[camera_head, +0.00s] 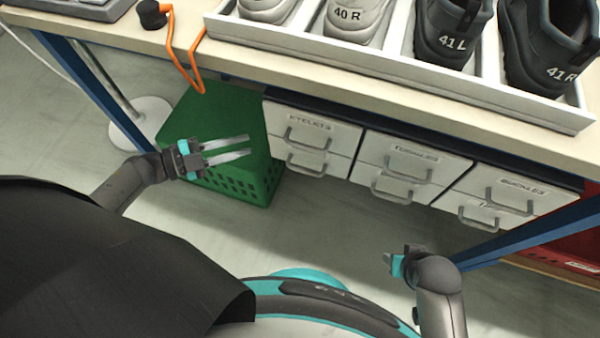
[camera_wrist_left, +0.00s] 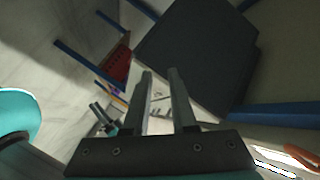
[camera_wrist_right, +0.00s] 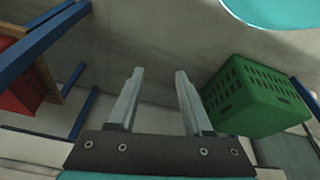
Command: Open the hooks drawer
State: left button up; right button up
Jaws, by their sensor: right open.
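Three stacks of white drawers hang under the workbench. One upper drawer reads EYELETS (camera_head: 312,124), the middle upper drawer (camera_head: 400,158) has a label too small to read surely, and the right one reads BUCKLES (camera_head: 515,186). Lower drawers with grey handles (camera_head: 391,190) sit beneath; their labels are mostly hidden or unreadable, so I cannot tell which is the hooks drawer. All look shut. My left gripper (camera_head: 226,150) is open and empty, in front of the green crate, left of the drawers. My right gripper (camera_head: 388,260) is open and empty, below and apart from the drawers.
A green crate (camera_head: 270,181) stands on the floor left of the drawers. Shoes in a white tray (camera_head: 400,68) and an orange cable (camera_head: 188,66) are on the bench. A blue table leg (camera_head: 510,245) and a red bin (camera_head: 570,240) are at the right. The floor before the drawers is clear.

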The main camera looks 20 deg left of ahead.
aim_at(297, 169)
pick_arm(q)
jog(key=s+d+r+m+g+h+b, duration=0.1)
jog(key=s+r+m+g+h+b, duration=0.15)
jog(key=s+m+g, duration=0.3)
jog(key=shift+m+g, duration=0.35)
jog(key=shift+m, duration=0.2)
jog(key=shift+w+r+b+x, duration=0.15)
jog(key=shift+b+x, duration=0.5)
jog(key=shift+x, duration=3.25)
jog(key=shift+w+r+b+x, duration=0.1)
jog(key=shift+b+x, duration=0.5)
jog(key=shift+x, duration=3.3)
pick_arm(e)
notch_tip(297, 169, up, 11)
jog(key=w+a+t, duration=0.1)
jog(key=t, duration=0.1)
jog(key=shift+w+a+f+y, duration=0.15)
jog(key=shift+a+f+y, duration=0.05)
jog(key=shift+a+y, duration=0.2)
pick_arm(q)
jog(key=shift+c, duration=0.4)
grip_shut()
pick_arm(e)
jog(key=shift+d, duration=0.1)
